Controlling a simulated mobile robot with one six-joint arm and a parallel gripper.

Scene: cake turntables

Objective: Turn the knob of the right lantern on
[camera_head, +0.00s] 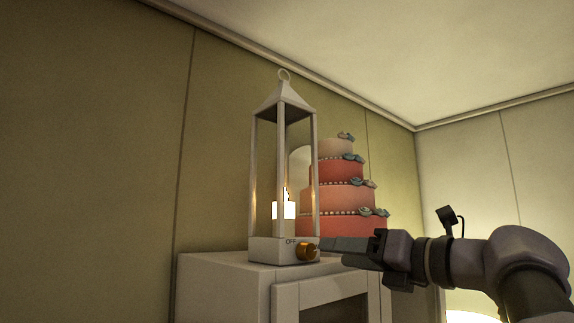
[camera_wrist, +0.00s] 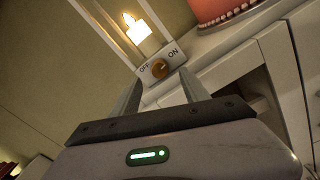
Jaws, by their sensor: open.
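A white lantern (camera_head: 285,92) with a glowing candle (camera_head: 284,209) stands upright on a white cabinet; it is the only lantern in view. The exact knob angle is hard to read. My gripper (camera_head: 325,245) is right at the knob from the right side. In the wrist view my gripper (camera_wrist: 160,78) is open, its two fingers spread to either side of the knob, with nothing visibly clamped.
A tiered pink and red cake (camera_head: 340,198) stands behind and right of the lantern, and its lower edge shows in the wrist view (camera_wrist: 218,12). The white cabinet (camera_head: 222,276) has an open-fronted recess below the lantern. A wall runs close behind; the space left of the cabinet is clear.

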